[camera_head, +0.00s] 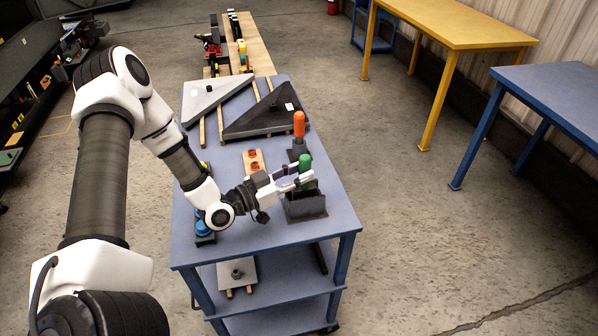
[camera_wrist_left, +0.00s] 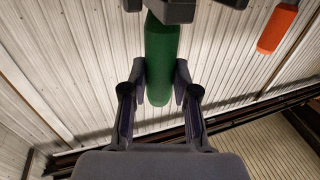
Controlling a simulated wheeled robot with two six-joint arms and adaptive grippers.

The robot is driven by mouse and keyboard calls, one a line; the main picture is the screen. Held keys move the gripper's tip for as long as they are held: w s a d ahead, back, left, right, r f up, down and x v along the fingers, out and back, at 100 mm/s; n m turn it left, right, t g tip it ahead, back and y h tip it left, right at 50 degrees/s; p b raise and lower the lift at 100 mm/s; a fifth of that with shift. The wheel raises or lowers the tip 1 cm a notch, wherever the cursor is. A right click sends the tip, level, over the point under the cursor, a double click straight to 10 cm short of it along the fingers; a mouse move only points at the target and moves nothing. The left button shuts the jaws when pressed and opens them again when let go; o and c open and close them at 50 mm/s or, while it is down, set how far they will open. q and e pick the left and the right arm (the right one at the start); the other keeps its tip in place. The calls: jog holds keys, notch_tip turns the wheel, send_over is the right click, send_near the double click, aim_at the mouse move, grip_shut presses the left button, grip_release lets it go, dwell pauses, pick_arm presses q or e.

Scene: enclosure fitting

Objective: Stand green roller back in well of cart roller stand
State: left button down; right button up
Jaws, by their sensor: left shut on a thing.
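The green roller (camera_head: 305,163) is upright at the right part of the blue cart, above the dark roller stand (camera_head: 306,207). My left gripper (camera_head: 304,177) is shut on the roller from the left. In the left wrist view the green roller (camera_wrist_left: 161,62) stands between the two fingers of my left gripper (camera_wrist_left: 160,95). The fingers and the stand hide the roller's lower end in the head view, so I cannot tell whether it is inside the well. My right gripper is not in view.
An orange roller (camera_head: 299,125) stands upright in a dark holder just behind. A wooden block with red parts (camera_head: 254,162) lies left of it. Two triangular plates (camera_head: 262,112) are at the cart's far end. The cart's front right top (camera_head: 325,228) is clear.

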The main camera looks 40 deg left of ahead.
pick_arm(q)
jog(key=shift+f, duration=0.55)
jog(key=c, duration=0.8)
grip_release()
notch_tip(320, 180, up, 10)
